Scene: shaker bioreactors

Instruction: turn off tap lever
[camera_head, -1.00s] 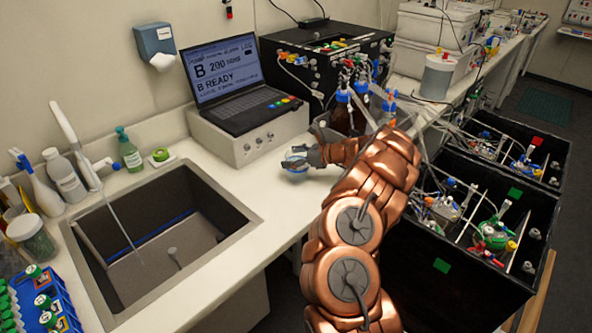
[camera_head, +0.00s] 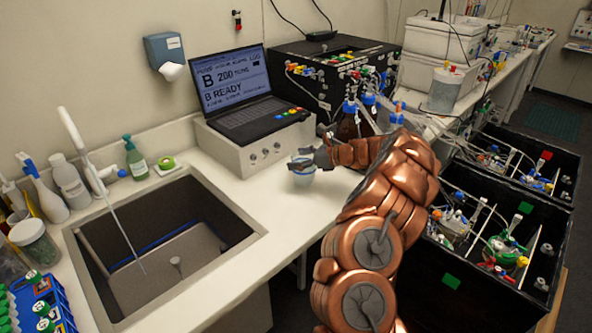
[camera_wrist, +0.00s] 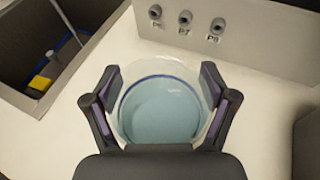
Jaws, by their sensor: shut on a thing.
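The tap (camera_head: 97,178) stands behind the sink at the left in the head view, with a long white lever (camera_head: 72,130) slanting up and to the left. A thin pale line, which looks like a stream of water (camera_head: 125,238), runs from the tap down into the sink (camera_head: 215,250). My gripper (camera_head: 312,158) is well to the right of the tap, over the counter, and shut around a clear cup (camera_head: 303,178). In the wrist view the cup (camera_wrist: 160,108) sits upright between the fingers with bluish liquid inside. I cannot tell whether it touches the counter.
A laptop (camera_head: 235,85) on a grey control box (camera_head: 255,150) stands behind the cup. Bottles (camera_head: 70,180) and a green soap dispenser (camera_head: 135,160) crowd the tap. A blue rack (camera_head: 45,305) is at the front left. Brown bottles (camera_head: 350,125) stand behind my arm.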

